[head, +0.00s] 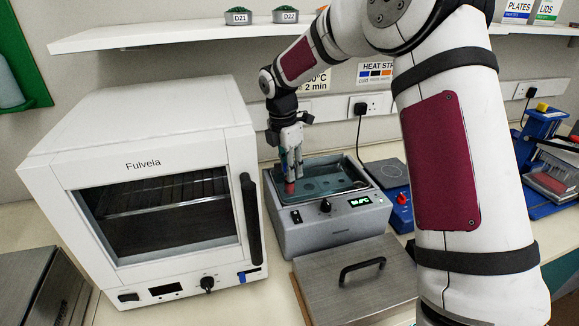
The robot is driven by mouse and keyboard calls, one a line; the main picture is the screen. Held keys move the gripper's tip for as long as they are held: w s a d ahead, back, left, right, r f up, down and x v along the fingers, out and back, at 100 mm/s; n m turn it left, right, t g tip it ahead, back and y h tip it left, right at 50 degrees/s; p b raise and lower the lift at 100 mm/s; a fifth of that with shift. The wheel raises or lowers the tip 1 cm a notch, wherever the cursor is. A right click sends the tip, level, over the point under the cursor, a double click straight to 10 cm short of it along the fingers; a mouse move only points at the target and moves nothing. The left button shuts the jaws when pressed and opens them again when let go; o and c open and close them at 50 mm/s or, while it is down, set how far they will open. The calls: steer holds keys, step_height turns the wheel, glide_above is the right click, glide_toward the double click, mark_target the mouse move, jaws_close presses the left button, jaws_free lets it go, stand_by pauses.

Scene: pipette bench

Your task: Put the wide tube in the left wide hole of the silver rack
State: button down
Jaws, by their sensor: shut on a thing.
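My gripper (291,166) points down over the left part of the grey water bath (335,231). It is shut on a small tube with a red lower part (289,187), which I take to be the wide tube. The tube hangs about upright at the bath's left side. Whether its lower end is inside a hole or above it cannot be told. Inside the bath is a pale flat surface with dark round spots (325,183), which may be the silver rack. Its left holes are partly hidden by the gripper and tube.
A white Fulvela oven (150,160) stands close on the left. A steel lid with a black handle (352,285) lies in front of the bath. A hotplate with a red knob (390,178) is right of it. A shelf (160,38) runs above.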

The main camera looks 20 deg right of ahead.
steer(key=shift+f, duration=1.15)
steer(key=c, duration=1.2)
jaws_free()
steer(key=shift+r, duration=0.1)
steer(key=r, duration=0.3)
steer(key=a+r, duration=0.1)
steer(key=r, duration=0.6)
steer(key=shift+s+a+r, duration=0.15)
steer(key=shift+s+r, duration=0.05)
steer(key=shift+r, duration=0.65)
